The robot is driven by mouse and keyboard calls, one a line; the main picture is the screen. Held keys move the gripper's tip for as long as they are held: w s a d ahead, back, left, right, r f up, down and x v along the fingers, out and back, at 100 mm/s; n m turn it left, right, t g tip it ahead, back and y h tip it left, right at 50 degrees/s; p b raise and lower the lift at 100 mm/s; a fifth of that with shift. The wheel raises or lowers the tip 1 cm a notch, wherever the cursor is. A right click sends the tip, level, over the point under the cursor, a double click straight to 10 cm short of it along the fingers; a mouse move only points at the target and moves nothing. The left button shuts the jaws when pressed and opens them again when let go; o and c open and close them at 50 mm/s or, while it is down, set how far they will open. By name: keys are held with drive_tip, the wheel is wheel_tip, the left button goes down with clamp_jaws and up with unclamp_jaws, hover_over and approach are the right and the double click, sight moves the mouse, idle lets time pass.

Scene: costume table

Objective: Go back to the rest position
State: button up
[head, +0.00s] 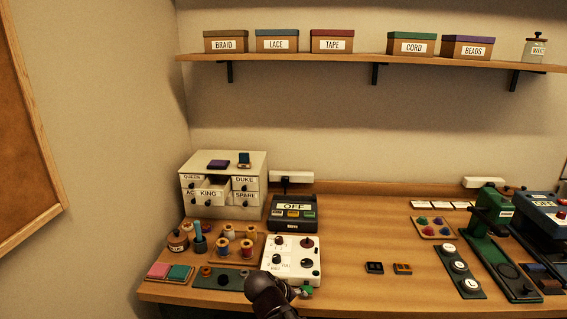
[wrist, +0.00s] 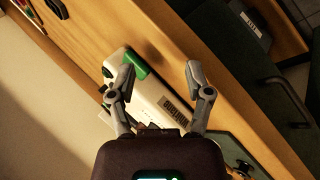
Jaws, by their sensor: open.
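My gripper (head: 302,289) is at the front edge of the table in the head view, just in front of the white control box, with part of my dark arm below it. In the wrist view my gripper (wrist: 160,72) is open, its two fingers spread wide with nothing held between them. The white box (head: 290,262) has dark knobs and a red one; in the wrist view a white casing (wrist: 172,105) with a green part (wrist: 146,66) lies beyond and between the fingers. I cannot tell whether the fingers touch it.
A dark device reading OFF (head: 293,222) sits behind the white box. Spools and pads crowd the left. Green and blue machines (head: 494,212) stand right.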

drive_tip(key=s+d+f+m+g+y+p, duration=0.1)
drive_tip(key=s+d+m+g+y, duration=0.1)
drive_tip(key=d, duration=0.4)
drive_tip(key=s+d+f+m+g+y+p, duration=0.1)
drive_tip(key=s+d+m+g+y, duration=0.1)
drive_tip(key=d, duration=0.5)
drive_tip(key=shift+d+m+g+y, duration=0.3)
drive_tip(key=shift+m+g+y, duration=0.3)
drive_tip(key=shift+m+y, duration=0.35)
